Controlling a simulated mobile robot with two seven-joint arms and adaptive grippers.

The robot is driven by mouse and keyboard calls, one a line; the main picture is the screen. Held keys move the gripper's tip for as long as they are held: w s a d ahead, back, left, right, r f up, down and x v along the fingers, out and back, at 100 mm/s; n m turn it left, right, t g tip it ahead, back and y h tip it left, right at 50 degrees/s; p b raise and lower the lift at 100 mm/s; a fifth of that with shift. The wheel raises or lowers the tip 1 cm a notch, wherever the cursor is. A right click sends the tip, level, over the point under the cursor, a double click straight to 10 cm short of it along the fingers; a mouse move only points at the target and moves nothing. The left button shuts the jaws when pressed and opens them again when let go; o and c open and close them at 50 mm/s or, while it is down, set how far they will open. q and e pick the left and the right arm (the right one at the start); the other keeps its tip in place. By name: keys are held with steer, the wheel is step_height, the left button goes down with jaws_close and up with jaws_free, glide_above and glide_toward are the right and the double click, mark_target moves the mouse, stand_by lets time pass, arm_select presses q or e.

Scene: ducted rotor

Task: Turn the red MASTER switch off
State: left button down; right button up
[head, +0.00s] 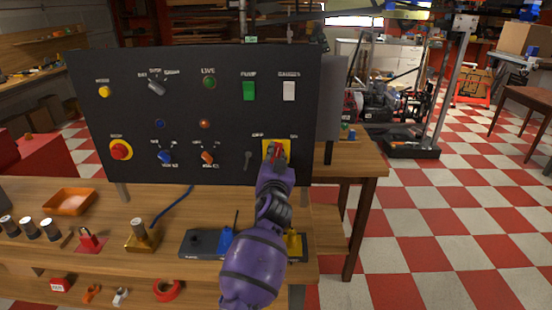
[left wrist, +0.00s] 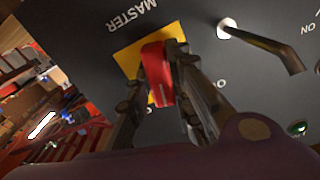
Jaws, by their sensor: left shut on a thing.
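The red MASTER switch (head: 276,149) is a red handle on a yellow plate (head: 268,143) at the lower right of the black panel (head: 185,115). My left gripper (head: 276,158) reaches up to it from below and hides part of it. In the left wrist view, the fingers of my left gripper (left wrist: 158,78) lie on either side of the red handle (left wrist: 157,72) and are shut on it. The yellow plate (left wrist: 127,62) and the upside-down word MASTER show there too. My right gripper is not in view.
A black toggle lever (head: 248,160) stands on the panel just left of the switch; its bent handle (left wrist: 265,47) is close to my fingers. A blue-and-grey device (head: 215,242) and an orange tray (head: 69,201) sit on the wooden bench (head: 165,205). Checkered floor is open at right.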

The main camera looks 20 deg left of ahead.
arm_select(q)
steer(key=shift+f, duration=0.1)
steer(key=n+b, duration=0.1)
steer(key=n, duration=0.4)
steer(key=shift+n, duration=0.3)
steer(key=n, duration=0.4)
steer(key=shift+n, duration=1.2)
steer(key=c, duration=1.6)
jaws_free()
steer(key=shift+o, duration=0.2)
